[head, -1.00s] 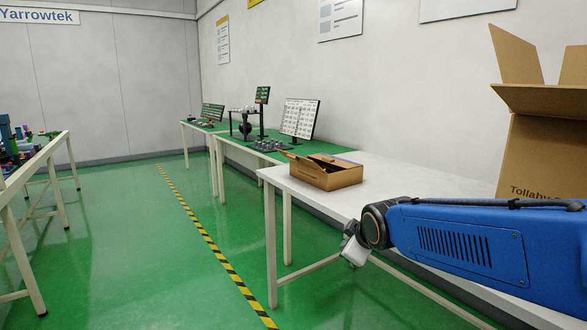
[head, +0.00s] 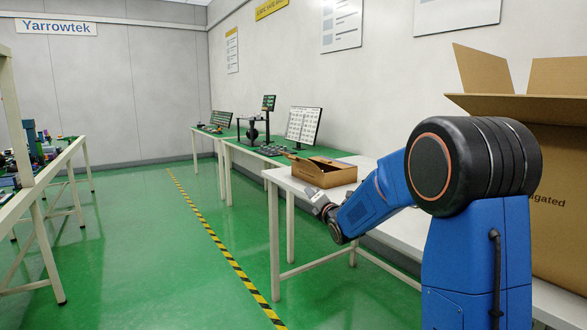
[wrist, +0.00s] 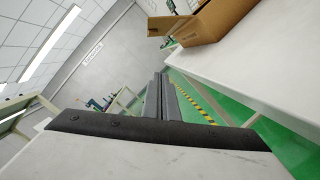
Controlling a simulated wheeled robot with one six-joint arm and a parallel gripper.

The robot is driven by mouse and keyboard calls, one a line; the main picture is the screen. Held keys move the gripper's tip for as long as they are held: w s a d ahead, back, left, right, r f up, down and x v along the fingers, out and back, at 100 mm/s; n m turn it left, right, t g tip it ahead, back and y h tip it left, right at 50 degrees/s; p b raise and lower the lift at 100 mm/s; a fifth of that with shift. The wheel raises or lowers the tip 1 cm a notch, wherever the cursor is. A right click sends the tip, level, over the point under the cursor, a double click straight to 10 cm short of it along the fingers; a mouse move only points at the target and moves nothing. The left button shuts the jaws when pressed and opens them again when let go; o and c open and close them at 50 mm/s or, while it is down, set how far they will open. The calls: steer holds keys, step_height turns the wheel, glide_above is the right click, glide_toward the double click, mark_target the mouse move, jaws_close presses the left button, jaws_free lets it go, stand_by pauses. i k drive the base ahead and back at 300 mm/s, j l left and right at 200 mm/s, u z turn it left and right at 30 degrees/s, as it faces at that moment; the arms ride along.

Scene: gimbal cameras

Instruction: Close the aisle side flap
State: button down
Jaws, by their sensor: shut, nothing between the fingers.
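A small open brown box (head: 328,173) sits on the white table, with one flap (head: 292,153) sticking out at its left. The box (wrist: 215,20) also shows in the wrist view at top right, its flap (wrist: 166,25) sticking out leftward, toward the floor strip. A large carton (head: 560,200) at right has open flaps, one (head: 515,106) jutting out from its near top edge. My gripper (head: 318,200) is in front of the white table's edge, below and left of the small box, apart from it. In the wrist view my fingers (wrist: 161,85) are together and empty.
The white table (wrist: 265,60) runs along the right, its edge close to my gripper. Green tables with a monitor (head: 303,125) stand beyond. The aisle with a yellow-black floor strip (head: 215,240) is clear. Another cluttered table (head: 40,170) stands at left.

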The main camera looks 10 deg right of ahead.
mark_target(308, 164)
steer(key=i+l, duration=0.2)
steer(key=i, duration=0.2)
steer(key=i+l, duration=0.2)
steer(key=i, duration=0.25)
steer(key=u, duration=0.05)
